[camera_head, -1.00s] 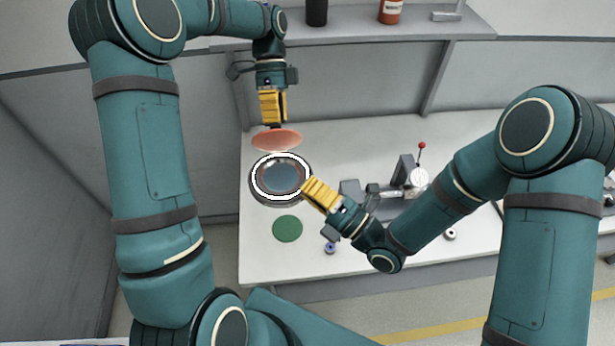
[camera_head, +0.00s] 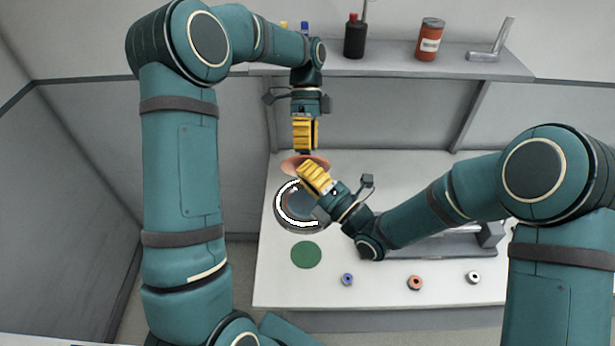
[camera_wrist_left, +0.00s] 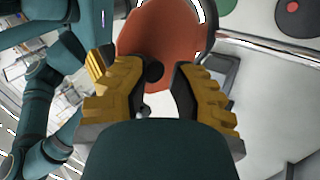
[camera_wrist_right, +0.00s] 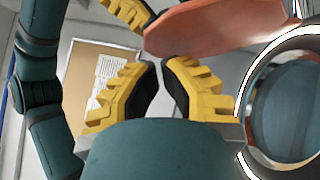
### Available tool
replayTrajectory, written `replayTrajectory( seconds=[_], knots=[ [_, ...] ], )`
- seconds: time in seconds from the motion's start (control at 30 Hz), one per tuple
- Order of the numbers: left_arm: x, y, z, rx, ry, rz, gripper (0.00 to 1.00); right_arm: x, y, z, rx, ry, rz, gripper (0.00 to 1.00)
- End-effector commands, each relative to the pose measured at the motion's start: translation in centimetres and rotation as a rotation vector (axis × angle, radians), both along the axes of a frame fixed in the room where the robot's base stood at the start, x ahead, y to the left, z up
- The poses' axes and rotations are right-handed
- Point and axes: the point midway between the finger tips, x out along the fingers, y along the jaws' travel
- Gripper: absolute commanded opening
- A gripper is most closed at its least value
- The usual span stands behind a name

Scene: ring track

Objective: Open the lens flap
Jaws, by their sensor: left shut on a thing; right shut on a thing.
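The lens flap (camera_head: 290,163) is an orange-red disc, raised behind the dark round lens (camera_head: 298,203) with its bright ring. My left gripper (camera_head: 305,150) points down at the flap from behind. In the left wrist view its fingers (camera_wrist_left: 158,80) are shut around a small dark knob (camera_wrist_left: 152,72) at the flap (camera_wrist_left: 165,40). My right gripper (camera_head: 310,172) is over the lens's far rim, close to the flap, and hides part of both. In the right wrist view its fingers (camera_wrist_right: 160,75) are nearly closed below the flap (camera_wrist_right: 220,22); what they hold cannot be made out.
A green disc (camera_head: 306,254) lies on the table in front of the lens. Small blue (camera_head: 347,279), orange (camera_head: 415,283) and white (camera_head: 473,277) rings lie along the front. The shelf behind holds a dark bottle (camera_head: 355,38) and a red can (camera_head: 429,40).

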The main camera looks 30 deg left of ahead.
Motion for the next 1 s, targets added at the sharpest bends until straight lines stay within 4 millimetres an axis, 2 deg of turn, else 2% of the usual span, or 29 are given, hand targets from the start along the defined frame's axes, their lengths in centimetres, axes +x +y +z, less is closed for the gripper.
replayTrajectory(
  seconds=[0.03, 0.33, 0.53, 0.57, 0.63, 1.0],
  knots=[
    [-0.1, 0.5, -1.1, 0.012, 0.004, 0.007, 0.0, 0.0, 0.0, -0.1, 0.0, 0.0, 0.0, 0.0],
    [-0.1, 0.5, -1.1, 0.012, 0.004, 0.007, 0.0, 1.2, 0.7, 0.5, 0.001, -0.001, -0.001, 0.0],
    [-0.1, 0.5, -1.1, 0.011, 0.005, 0.007, 0.0, 1.2, 0.7, 0.5, 0.001, -0.001, -0.001, 0.0],
    [-0.1, 0.5, -1.1, 0.011, 0.005, 0.007, 0.29, 1.2, 0.7, 0.5, 0.001, -0.001, -0.001, 0.0],
    [-0.1, 0.5, -1.1, 0.011, 0.005, 0.007, 0.54, 1.2, 0.7, 0.5, 0.001, -0.001, -0.002, 0.0],
    [0.0, 0.3, -0.7, 0.007, 0.002, 0.002, 0.54, 1.3, 0.7, 0.6, 0.002, -0.001, -0.004, 0.0]
  ],
)
